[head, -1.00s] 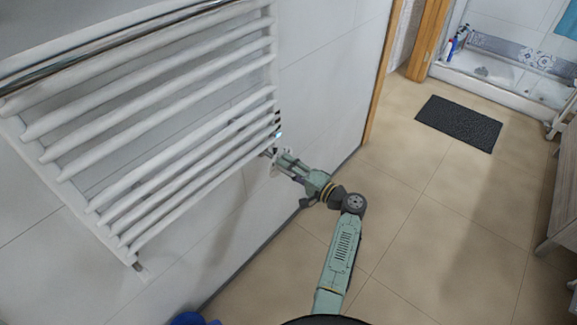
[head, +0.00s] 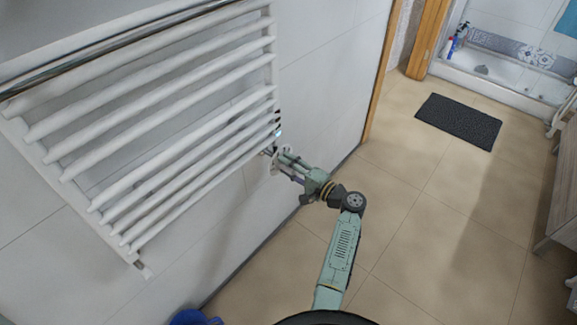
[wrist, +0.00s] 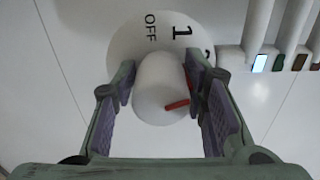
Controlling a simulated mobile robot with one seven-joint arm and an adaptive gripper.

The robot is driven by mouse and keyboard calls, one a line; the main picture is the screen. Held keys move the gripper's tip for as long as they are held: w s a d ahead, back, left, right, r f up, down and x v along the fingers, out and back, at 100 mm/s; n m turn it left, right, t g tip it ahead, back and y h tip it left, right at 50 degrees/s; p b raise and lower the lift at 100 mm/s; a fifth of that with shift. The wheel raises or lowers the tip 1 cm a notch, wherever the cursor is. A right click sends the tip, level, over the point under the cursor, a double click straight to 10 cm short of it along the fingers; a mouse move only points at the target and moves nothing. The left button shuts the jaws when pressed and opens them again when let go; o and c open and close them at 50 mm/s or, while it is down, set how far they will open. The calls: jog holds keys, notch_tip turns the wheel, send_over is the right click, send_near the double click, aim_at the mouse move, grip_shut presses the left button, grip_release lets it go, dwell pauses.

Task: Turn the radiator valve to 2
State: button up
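The radiator valve's white knob (wrist: 158,85) sticks out from a round white dial plate (wrist: 132,40) in the wrist view. The plate shows OFF and 1; a further mark at the right is mostly hidden behind my right finger. A red pointer (wrist: 177,104) on the knob's face points right, with more red on the knob's side by that finger. My gripper (wrist: 160,88) has one purple-padded finger on each side of the knob, and both appear to touch it. In the head view my gripper (head: 282,162) is at the radiator's lower right corner, hiding most of the valve.
The white towel radiator (head: 150,130) hangs on the tiled wall just left of my gripper. A dark mat (head: 459,121) lies on the floor near the shower tray. A wooden cabinet (head: 558,200) stands at the far right. The floor between is clear.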

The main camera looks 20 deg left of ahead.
jog(key=o, duration=0.3)
jog(key=v, duration=1.2)
jog(key=shift+r, duration=0.1)
dwell(0.3)
